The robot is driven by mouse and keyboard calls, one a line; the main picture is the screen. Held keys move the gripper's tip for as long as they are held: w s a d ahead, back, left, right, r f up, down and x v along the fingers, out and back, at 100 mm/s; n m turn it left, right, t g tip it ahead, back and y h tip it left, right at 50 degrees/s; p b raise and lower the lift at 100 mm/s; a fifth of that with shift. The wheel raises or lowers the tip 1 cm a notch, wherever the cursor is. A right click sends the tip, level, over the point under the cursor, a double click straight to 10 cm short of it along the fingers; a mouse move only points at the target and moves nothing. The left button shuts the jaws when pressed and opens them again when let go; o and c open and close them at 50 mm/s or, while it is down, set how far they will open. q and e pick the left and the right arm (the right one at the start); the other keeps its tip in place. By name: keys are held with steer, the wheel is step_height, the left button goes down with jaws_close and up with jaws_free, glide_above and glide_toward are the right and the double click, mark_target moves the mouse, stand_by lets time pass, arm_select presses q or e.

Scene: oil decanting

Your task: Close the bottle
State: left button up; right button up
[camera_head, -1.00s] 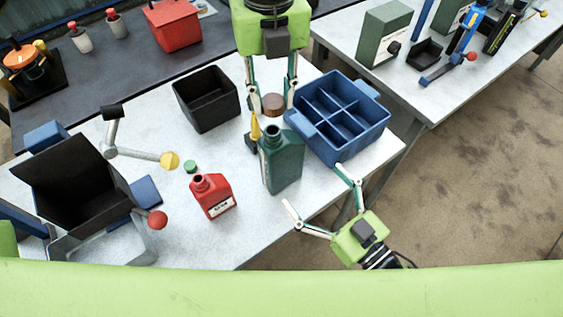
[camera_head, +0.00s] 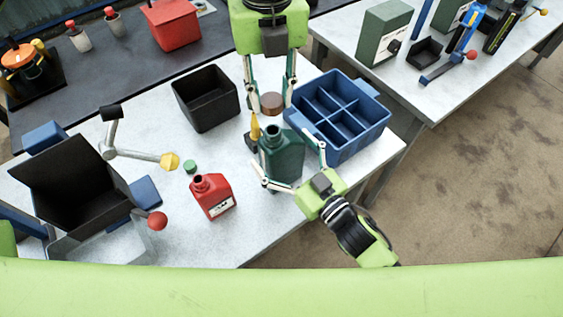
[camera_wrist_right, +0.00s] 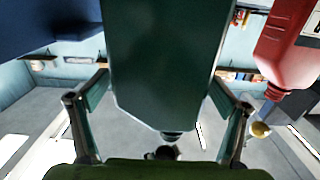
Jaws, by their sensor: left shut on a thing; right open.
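The green bottle (camera_head: 284,160) stands upright on the white table with an open, dark mouth. My left gripper (camera_head: 271,107) points down from the top of the head view and is shut on a brown cap (camera_head: 272,103), which shows just behind the bottle's mouth. My right gripper (camera_head: 289,166) is open with a finger on either side of the green bottle. The bottle also fills the middle of the right wrist view (camera_wrist_right: 165,60), between the open fingers (camera_wrist_right: 160,112). I cannot tell whether the fingers touch it.
The red bottle (camera_head: 212,197) and a small green cap (camera_head: 190,166) are to the left. A blue divided crate (camera_head: 350,150) is close on the right, and a black bin (camera_head: 207,98) is behind. A yellow-tipped object (camera_head: 255,128) stands beside the green bottle.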

mark_target(272, 129)
steer(key=c, duration=1.7)
arm_select(q)
steer(key=shift+f, duration=2.5)
steer(key=shift+f, duration=0.9)
steer(key=shift+f, duration=0.55)
